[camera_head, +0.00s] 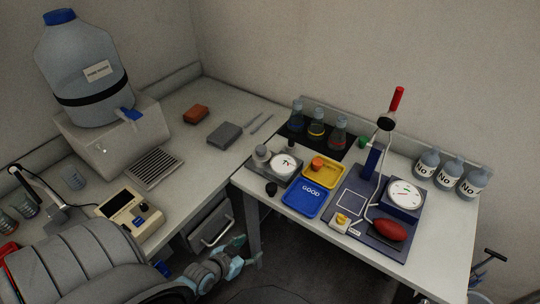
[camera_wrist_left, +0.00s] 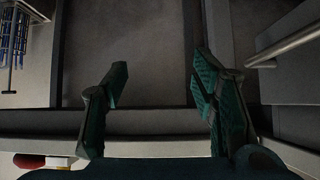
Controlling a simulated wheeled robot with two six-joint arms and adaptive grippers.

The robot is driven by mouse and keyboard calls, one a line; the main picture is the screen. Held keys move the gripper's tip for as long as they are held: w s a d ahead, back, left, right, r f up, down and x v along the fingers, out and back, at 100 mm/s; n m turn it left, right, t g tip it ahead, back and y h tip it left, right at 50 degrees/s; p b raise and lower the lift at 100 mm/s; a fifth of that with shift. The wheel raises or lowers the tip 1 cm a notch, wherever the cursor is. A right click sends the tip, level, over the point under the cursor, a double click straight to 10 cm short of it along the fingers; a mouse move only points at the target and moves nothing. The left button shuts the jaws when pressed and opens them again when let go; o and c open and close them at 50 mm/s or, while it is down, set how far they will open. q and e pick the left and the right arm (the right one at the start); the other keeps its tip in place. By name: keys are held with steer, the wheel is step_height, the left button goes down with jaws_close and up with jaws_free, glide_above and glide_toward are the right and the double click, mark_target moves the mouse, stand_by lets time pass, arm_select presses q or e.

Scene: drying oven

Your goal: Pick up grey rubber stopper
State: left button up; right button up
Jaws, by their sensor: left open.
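A small dark grey stopper (camera_head: 271,188) stands on the right-hand table near its left front edge, left of the blue tray marked GOOD (camera_head: 306,198). My left gripper (camera_head: 245,247) is below and in front of that table edge, lower left of the stopper and apart from it. In the left wrist view my left gripper (camera_wrist_left: 159,72) has its two green fingers spread wide with nothing between them. The stopper is not visible in the left wrist view. My right gripper is not in view.
A yellow tray (camera_head: 324,172) holds an orange stopper. A round dial scale (camera_head: 286,164) stands behind the dark stopper. Several flasks stand on a black mat (camera_head: 295,134) at the back. A drawer handle (camera_head: 217,232) is close to my left gripper.

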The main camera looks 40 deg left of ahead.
arm_select(q)
steer(key=w+a+r+t, duration=0.4)
steer(key=w+r, duration=0.2)
steer(key=r, duration=0.3)
steer(key=n+t+y, duration=0.3)
steer(key=y, duration=0.1)
glide_toward(259, 151)
steer(key=shift+w+a+f+t+b, duration=0.4)
steer(key=shift+w+a+b, duration=0.3)
steer(key=shift+b, duration=0.45)
steer(key=b+x, duration=0.1)
steer(key=x, duration=0.4)
steer(key=d+b+x, duration=0.1)
steer(key=x, duration=0.1)
steer(key=shift+w+a+b, duration=0.15)
steer(key=shift+w+b, duration=0.2)
steer(key=shift+w, duration=0.15)
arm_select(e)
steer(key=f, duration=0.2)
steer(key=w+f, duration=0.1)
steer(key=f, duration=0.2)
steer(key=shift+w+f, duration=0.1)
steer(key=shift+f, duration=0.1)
arm_select(q)
steer(key=c, duration=1.1)
steer(key=shift+r, duration=0.1)
steer(key=shift+c, duration=0.2)
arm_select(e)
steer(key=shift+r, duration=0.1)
